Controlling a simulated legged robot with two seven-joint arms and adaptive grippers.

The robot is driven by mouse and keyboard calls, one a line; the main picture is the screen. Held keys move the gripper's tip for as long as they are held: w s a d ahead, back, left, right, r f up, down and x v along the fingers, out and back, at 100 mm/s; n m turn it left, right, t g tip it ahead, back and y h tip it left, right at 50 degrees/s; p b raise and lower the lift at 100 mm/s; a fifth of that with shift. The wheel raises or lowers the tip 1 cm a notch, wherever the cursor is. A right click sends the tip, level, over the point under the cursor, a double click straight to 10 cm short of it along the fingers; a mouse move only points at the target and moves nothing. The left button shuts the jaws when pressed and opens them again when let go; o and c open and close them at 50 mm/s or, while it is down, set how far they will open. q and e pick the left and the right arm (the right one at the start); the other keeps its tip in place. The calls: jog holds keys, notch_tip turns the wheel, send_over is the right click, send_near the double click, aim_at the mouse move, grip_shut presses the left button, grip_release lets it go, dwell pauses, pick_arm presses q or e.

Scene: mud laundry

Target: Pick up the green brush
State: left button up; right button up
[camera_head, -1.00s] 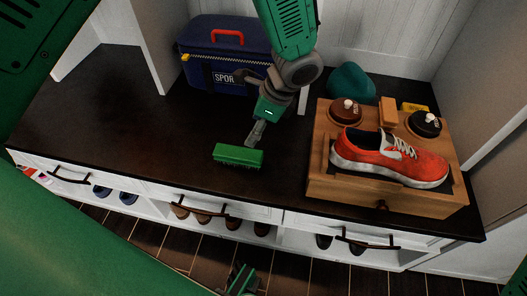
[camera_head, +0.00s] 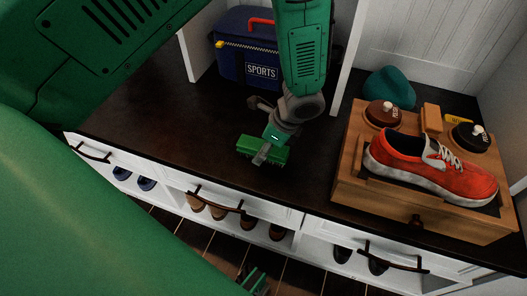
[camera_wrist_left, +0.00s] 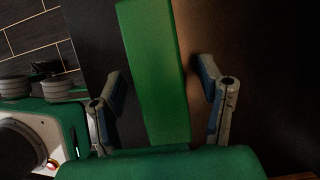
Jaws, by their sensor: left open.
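The green brush (camera_head: 248,146) lies bristles down on the dark bench top, near its front edge. My left gripper (camera_head: 262,157) is at the brush, with a finger across the brush's middle in the head view and hiding part of it. In the left wrist view the brush (camera_wrist_left: 152,55) runs lengthwise between the two parted fingers of my left gripper (camera_wrist_left: 160,88). A gap shows between the brush and each finger, so the gripper is open and not holding it.
A wooden shoe box (camera_head: 375,192) carrying a red shoe (camera_head: 425,168) and polish tins stands to the right. A blue sports bag (camera_head: 245,60) and a teal item (camera_head: 388,88) are behind. The bench top left of the brush is clear.

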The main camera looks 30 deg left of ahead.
pick_arm(q)
jog(key=shift+a+f, duration=0.15)
jog(key=shift+f, duration=0.3)
jog(key=shift+r, duration=0.1)
jog(key=c, duration=1.3)
jog(key=shift+r, duration=0.15)
notch_tip(320, 180, up, 10)
jog(key=p, duration=0.4)
